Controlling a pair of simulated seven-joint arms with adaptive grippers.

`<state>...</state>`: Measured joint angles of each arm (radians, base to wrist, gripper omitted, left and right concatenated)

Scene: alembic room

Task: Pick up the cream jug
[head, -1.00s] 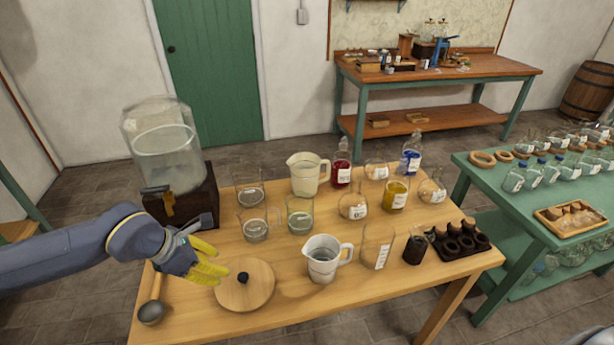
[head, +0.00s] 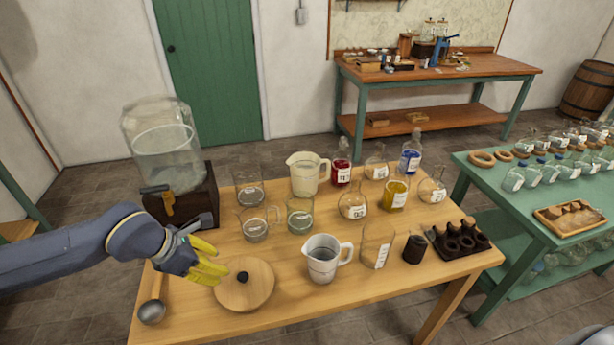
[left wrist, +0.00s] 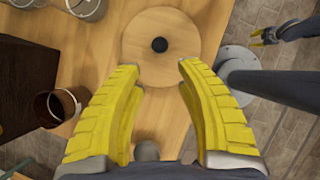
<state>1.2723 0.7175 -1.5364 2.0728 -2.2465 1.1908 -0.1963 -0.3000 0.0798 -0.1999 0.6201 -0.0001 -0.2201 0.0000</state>
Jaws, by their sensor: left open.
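The cream jug (head: 304,175) stands upright at the back middle of the wooden table (head: 200,322) in the head view, its handle to the right. My left gripper (head: 218,260) is open and empty, low over the table's left side, in front of and left of the jug and apart from it. In the left wrist view, its yellow fingers (left wrist: 159,66) are spread in front of a round wooden lid (left wrist: 140,35). The jug cannot be made out there. Yellow fingertips of my right gripper (left wrist: 264,37) show small at the top right; their opening is unclear.
Glass beakers (head: 300,217) stand before the jug, and a white measuring jug (head: 322,262) is nearer the front. A red bottle (head: 342,168) is close on the right. A glass dispenser (head: 165,145) stands behind my left gripper. A ladle (head: 152,311) lies front left.

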